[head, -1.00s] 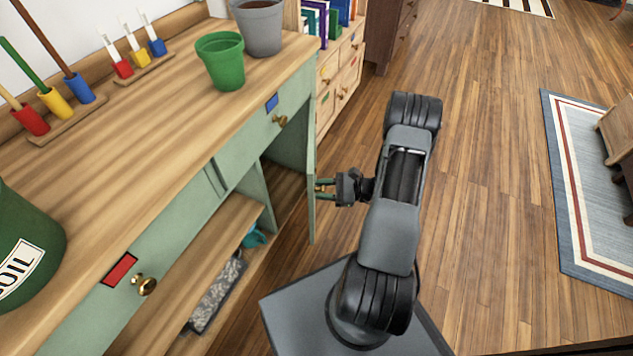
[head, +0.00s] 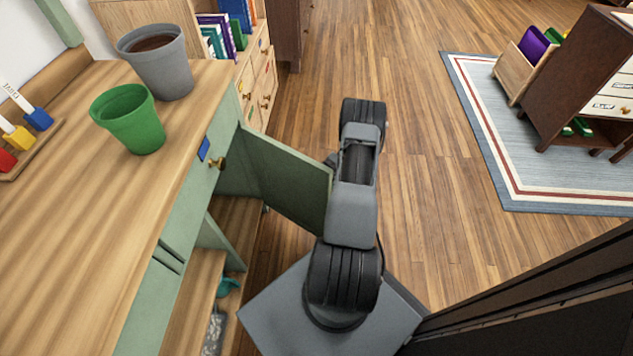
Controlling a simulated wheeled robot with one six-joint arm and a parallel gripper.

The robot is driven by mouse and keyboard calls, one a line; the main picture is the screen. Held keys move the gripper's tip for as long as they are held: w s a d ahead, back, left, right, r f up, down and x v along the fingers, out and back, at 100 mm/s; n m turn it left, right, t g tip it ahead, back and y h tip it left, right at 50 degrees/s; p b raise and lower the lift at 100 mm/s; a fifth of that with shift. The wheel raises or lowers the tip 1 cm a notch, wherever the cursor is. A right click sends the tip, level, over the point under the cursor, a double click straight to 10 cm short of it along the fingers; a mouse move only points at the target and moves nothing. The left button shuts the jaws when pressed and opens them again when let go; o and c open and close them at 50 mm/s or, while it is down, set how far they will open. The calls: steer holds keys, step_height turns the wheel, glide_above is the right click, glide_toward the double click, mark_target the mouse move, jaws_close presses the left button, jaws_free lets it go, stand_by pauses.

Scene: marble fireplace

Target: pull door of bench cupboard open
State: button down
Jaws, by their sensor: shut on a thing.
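The green door (head: 285,180) of the bench cupboard stands well open, swung out from the bench front toward my arm. Its broad face shows in the head view. My gripper (head: 331,160) is at the door's free edge, shut on the door handle. Only a small dark part of the gripper shows above the door's top corner. The fingertips and the handle are hidden behind the door and my arm. The green bench (head: 190,210) has a wooden top, and its open cupboard space shows left of the door.
A green pot (head: 128,120) and a grey pot (head: 160,65) stand on the bench top. A brass drawer knob (head: 218,163) sits above the opening. A shelf of books (head: 235,30) is beyond. Wooden floor is clear to the right, up to a blue-bordered rug (head: 520,190). A dark panel fills the lower right.

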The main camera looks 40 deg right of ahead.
steer(key=shift+d, duration=0.2)
steer(key=c, duration=0.8)
jaws_free()
steer(key=shift+a, duration=0.1)
steer(key=shift+o, duration=0.2)
step_height(320, 180, up, 4)
steer(key=p, duration=0.3)
steer(key=shift+s+a+r, duration=0.1)
steer(key=shift+s+r, duration=0.05)
steer(key=s+a+r+p, duration=0.5)
steer(key=s+a+r, duration=0.2)
steer(key=s, duration=0.4)
steer(key=shift+s+a+r+p, duration=0.25)
steer(key=shift+r+p, duration=0.15)
steer(key=shift+r, duration=0.4)
